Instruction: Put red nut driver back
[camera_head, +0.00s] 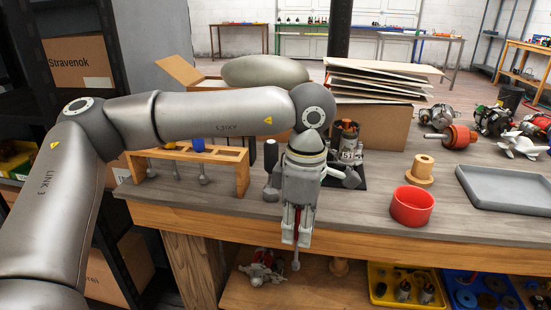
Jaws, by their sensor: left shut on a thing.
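My left gripper (297,236) hangs pointing down at the front edge of the workbench. It is shut on the red nut driver (296,257); a strip of red handle shows between the fingers and the metal shaft points down below them. The wooden tool rack (242,174) stands on the bench to the left of the gripper. A blue-handled driver (198,145) sits in the rack, and several metal shafts hang under its top board. My left arm hides part of the rack's top. My right gripper is not in view.
A red cup (412,206), a brass-coloured spool (421,170) and a grey tray (506,189) stand to the right. A partly hidden alternator assembly (347,151) stands behind the gripper, before a cardboard box (385,127). The bench front between rack and gripper looks clear.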

